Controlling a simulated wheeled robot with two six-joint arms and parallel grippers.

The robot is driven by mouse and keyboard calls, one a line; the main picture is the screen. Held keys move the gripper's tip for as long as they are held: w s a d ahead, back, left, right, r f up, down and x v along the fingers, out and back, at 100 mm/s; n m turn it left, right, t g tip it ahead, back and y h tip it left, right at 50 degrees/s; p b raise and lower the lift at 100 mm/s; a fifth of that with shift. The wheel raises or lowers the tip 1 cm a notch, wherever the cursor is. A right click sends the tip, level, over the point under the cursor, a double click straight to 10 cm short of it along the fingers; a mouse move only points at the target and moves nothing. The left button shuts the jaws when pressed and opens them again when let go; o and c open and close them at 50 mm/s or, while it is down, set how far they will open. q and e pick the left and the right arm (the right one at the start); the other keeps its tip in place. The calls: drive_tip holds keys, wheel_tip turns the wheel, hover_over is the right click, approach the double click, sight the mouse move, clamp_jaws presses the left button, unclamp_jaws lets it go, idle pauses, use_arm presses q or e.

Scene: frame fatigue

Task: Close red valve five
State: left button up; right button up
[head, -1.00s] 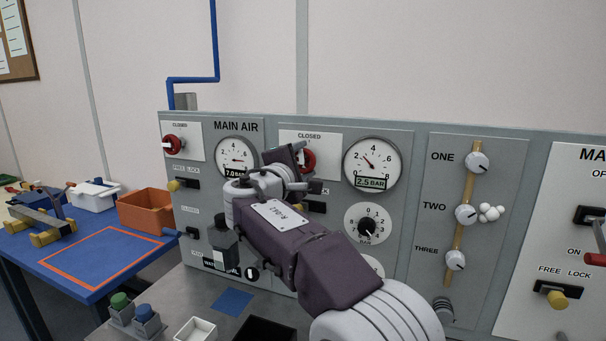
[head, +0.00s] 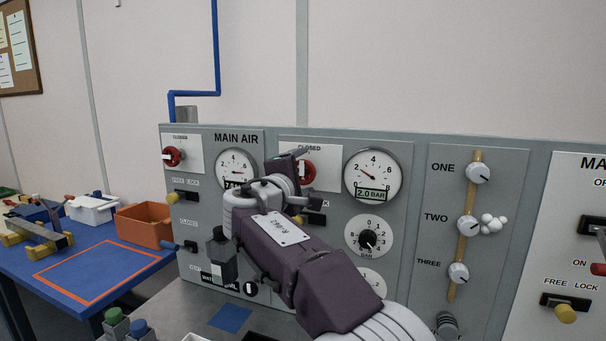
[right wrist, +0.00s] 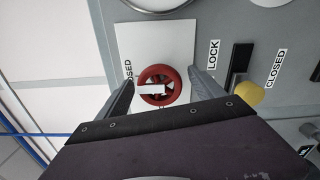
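A red round valve knob (head: 305,172) sits on a white plate under a CLOSED label, in the middle of the panel, partly hidden by my right gripper. In the right wrist view the red knob (right wrist: 168,95) has a white pointer bar lying toward the partly covered CLOSED label. My right gripper (right wrist: 160,88) is open, its fingers on either side of the knob with gaps showing. In the head view the right gripper (head: 298,160) is at this knob. A second red valve (head: 172,157) is at the panel's left. I read no valve number. My left gripper is not in view.
A gauge (head: 373,176) right of the knob reads 2.0 BAR. A yellow-tipped lock (right wrist: 249,94) sits beside the valve plate. Knobs ONE (head: 479,173), TWO and THREE are farther right. A blue table (head: 95,265) with an orange bin (head: 144,224) stands left.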

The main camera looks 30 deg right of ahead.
drive_tip(key=shift+a, duration=0.1)
drive_tip(key=b+v, duration=0.1)
drive_tip(key=v, duration=0.8)
